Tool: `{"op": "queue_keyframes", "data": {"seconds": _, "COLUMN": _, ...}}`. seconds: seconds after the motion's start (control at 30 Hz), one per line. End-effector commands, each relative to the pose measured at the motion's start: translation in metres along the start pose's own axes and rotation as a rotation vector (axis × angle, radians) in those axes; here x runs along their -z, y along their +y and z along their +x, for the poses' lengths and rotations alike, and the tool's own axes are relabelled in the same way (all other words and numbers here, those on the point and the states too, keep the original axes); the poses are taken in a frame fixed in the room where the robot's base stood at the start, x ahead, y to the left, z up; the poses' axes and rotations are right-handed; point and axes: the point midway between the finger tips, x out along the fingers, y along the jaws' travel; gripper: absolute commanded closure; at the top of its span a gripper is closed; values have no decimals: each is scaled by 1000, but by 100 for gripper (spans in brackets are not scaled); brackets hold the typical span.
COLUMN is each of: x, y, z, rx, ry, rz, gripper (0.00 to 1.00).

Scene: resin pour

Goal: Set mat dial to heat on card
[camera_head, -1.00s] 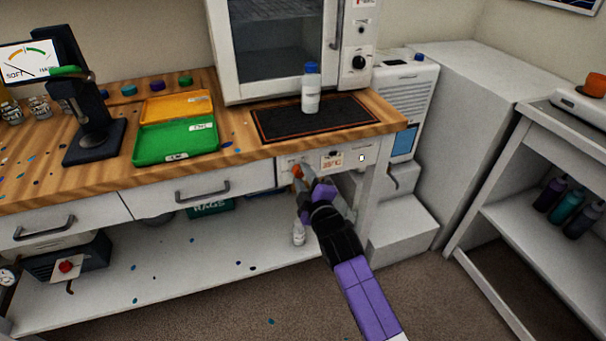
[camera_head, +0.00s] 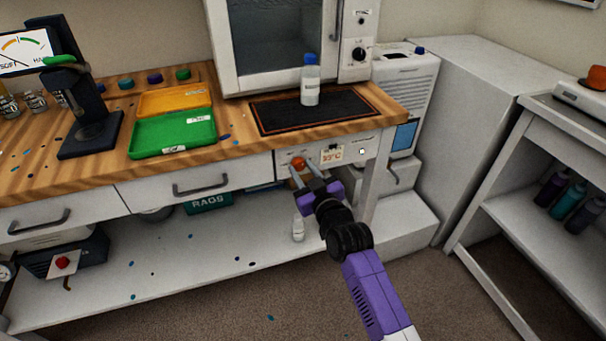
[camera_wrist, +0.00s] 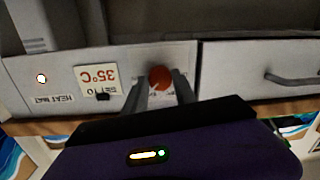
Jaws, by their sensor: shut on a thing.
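The orange-red mat dial (camera_head: 299,162) is on the white front panel under the right part of the bench. In the wrist view the dial (camera_wrist: 160,77) sits between the two fingers of my gripper (camera_wrist: 160,84), which is shut on it. In the head view my gripper (camera_head: 302,170) reaches it from below right. The card (camera_head: 331,155) right of the dial reads 35°C; it appears upside down in the wrist view (camera_wrist: 99,79). The black heat mat (camera_head: 345,110) lies on the bench above. The dial's pointer and scale are not readable.
A blue-capped bottle (camera_head: 310,85) stands on the mat. A small round light (camera_head: 362,151) is right of the card. A drawer handle (camera_head: 200,188) juts out left of the dial. A small white bottle (camera_head: 298,229) stands on the shelf below.

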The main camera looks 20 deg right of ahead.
Motion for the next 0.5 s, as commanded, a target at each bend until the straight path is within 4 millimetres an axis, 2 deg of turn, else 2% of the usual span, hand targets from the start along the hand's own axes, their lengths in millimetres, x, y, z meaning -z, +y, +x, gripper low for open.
{"op": "queue_keyframes", "data": {"seconds": 0.5, "x": -4, "y": -1, "z": 0, "rx": 21, "ry": 28, "rz": 476, "gripper": 100}}
